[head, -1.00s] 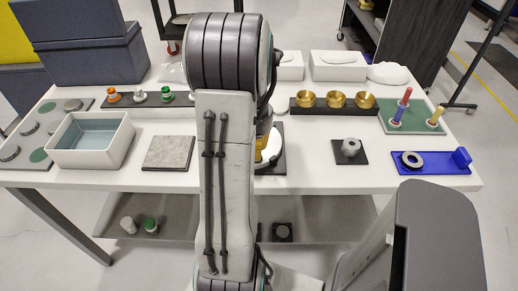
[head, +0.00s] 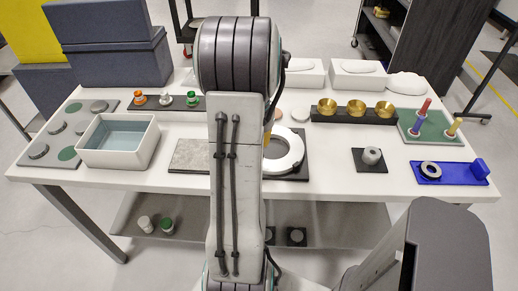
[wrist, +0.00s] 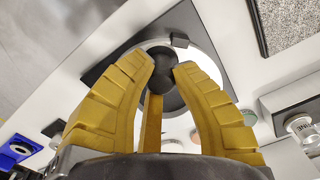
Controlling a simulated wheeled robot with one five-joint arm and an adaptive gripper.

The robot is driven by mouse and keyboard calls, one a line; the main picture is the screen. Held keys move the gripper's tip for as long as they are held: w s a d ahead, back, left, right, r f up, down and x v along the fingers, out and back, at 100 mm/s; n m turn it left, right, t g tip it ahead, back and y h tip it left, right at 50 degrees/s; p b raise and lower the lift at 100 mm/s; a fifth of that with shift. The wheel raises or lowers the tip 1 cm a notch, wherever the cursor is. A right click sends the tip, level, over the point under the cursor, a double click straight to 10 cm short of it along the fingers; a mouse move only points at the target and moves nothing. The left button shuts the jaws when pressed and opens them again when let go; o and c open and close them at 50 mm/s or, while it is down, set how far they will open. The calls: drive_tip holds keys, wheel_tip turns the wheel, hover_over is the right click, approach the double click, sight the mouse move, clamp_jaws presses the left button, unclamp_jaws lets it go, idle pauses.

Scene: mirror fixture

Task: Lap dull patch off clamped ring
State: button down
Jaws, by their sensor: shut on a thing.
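A white ring (head: 290,151) lies on a dark square plate (head: 300,170) at the middle of the table, partly hidden behind my arm. In the wrist view the ring (wrist: 207,58) shows beyond the fingertips, with a small dark clamp block (wrist: 179,40) at its edge. My gripper (wrist: 164,66) has yellow fingers shut on a dark round-headed tool (wrist: 160,78), which appears over the ring. I cannot tell if the tool touches the ring. I cannot make out a dull patch. In the head view my arm hides most of the gripper.
A grey basin (head: 118,155) and a stone-grey plate (head: 190,155) are to the left. Brass cups on a black rack (head: 352,115), a grey knob on a black pad (head: 371,165) and a blue tray (head: 455,178) are to the right. The front table strip is clear.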

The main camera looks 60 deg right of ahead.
drive_tip(key=r+p, duration=0.1)
drive_tip(key=r, duration=0.2)
drive_tip(key=shift+w+p, duration=0.2)
drive_tip(key=shift+p, duration=0.2)
drive_tip(key=shift+s+r+p, duration=0.1)
drive_tip(key=shift+r+p, duration=0.8)
drive_tip(key=shift+r, duration=0.15)
